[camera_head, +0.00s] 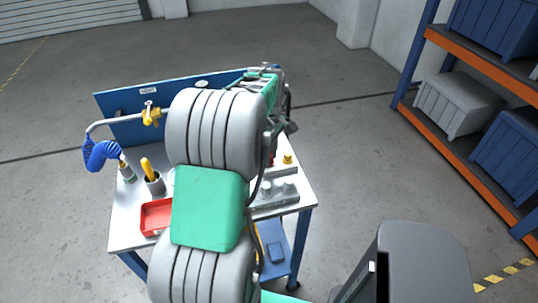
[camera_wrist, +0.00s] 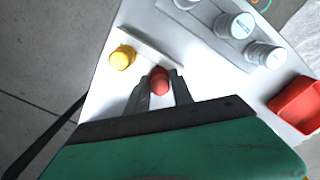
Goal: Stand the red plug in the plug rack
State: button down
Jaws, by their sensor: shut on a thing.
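The red plug (camera_wrist: 159,83) is between the two fingers of my gripper (camera_wrist: 160,77) in the wrist view, and the gripper is shut on it. In the head view only a sliver of red (camera_head: 272,158) shows beside my arm, and my gripper is hidden there. A yellow plug (camera_wrist: 122,57) stands just left of the red plug in the wrist view; it also shows in the head view (camera_head: 287,158). A pale narrow bar (camera_wrist: 150,43) lies just beyond both plugs. I cannot tell whether it belongs to the plug rack, or whether the red plug touches anything below.
A grey block with pale cylinders (camera_wrist: 265,55) stands to the right of the plugs. A red tray (camera_head: 156,216) lies at the bench's front left. A cup with a yellow-handled tool (camera_head: 154,183) and a blue coiled hose (camera_head: 101,154) are at the left. My arm covers the bench's middle.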

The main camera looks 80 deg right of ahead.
jog(key=shift+f, duration=0.5)
dwell(0.5)
jog(key=c, duration=1)
grip_release()
jog(key=shift+c, duration=0.2)
jog(key=shift+o, duration=0.2)
jog(key=o, duration=0.4)
jog(key=shift+o, duration=0.2)
jog(key=shift+r+p, duration=2.55)
jog(key=shift+r, duration=1.3)
